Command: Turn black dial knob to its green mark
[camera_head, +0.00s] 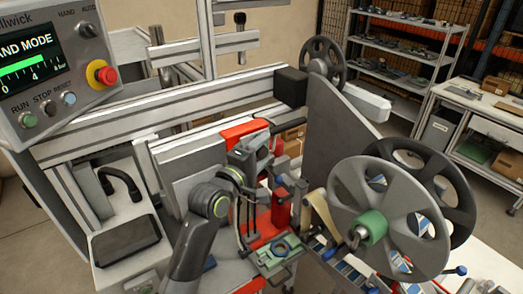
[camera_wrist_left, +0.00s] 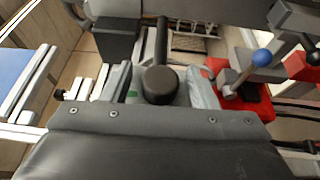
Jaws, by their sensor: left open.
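In the left wrist view a round black knob (camera_wrist_left: 160,85) with a straight black bar reaching up from it sits near the middle. A small green patch (camera_wrist_left: 131,92) shows on the pale surface to its left; the bar does not point at it. My left gripper (camera_head: 271,150) is open in the head view, in front of the red part of the machine. The dark gripper body fills the bottom of the left wrist view, just below the knob; its fingertips are not clear there. I cannot pick out the knob in the head view. My right gripper is not seen.
A large grey reel (camera_head: 400,215) stands to the right of my left gripper. A control box with a red stop button (camera_head: 101,75) is at upper left. A black block (camera_head: 291,87) ends the beam above. A blue-ball lever (camera_wrist_left: 262,58) stands right of the knob.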

